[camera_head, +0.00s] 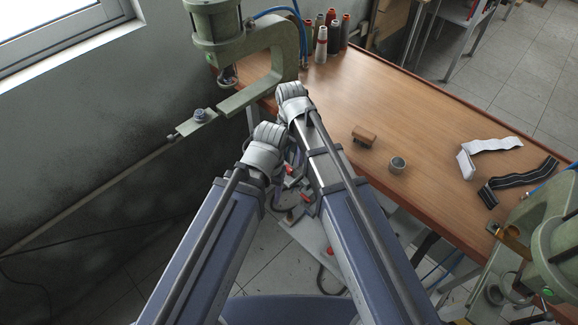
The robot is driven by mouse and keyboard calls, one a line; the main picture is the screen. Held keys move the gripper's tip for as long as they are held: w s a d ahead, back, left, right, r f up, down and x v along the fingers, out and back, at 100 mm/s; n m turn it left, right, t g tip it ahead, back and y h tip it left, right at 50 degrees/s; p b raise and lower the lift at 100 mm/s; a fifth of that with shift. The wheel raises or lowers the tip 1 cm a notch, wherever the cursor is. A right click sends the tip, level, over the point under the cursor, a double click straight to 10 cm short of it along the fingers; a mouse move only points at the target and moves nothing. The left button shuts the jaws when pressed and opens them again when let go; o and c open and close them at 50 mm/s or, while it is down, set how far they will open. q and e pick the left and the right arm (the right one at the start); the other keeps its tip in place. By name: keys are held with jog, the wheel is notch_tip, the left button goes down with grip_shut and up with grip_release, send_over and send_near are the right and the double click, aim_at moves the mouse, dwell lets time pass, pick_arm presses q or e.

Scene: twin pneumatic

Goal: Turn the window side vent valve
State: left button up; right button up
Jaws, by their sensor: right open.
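The window side machine (240,50) is a pale green C-shaped press at the top left, beside the window. A blue hose curves at its top. A small blue-grey knob (199,115) sits on its green lower arm; I cannot tell whether it is the vent valve. My two arms reach up from the bottom and fold down at their elbows, well to the right of that knob. My right gripper (297,203) is open, small and partly covered below the elbows, apart from the press. My left gripper is mostly hidden behind my arm, so its jaws are unclear.
A wooden table (440,120) runs to the right, holding thread spools (321,45), a brown block (364,136), a grey cup (397,165), and white (490,147) and black strips (515,184). A second green machine (548,245) with a brass part stands at lower right.

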aim_at(288, 171)
jog(key=shift+w+a+m, duration=0.3)
jog(key=shift+a+m, duration=0.05)
jog(key=shift+m, duration=0.05)
notch_tip(288, 171, down, 8)
jog(key=b, duration=0.7)
jog(key=shift+r+b, duration=0.1)
jog(key=shift+b, duration=0.3)
jog(key=shift+c, duration=0.2)
grip_shut()
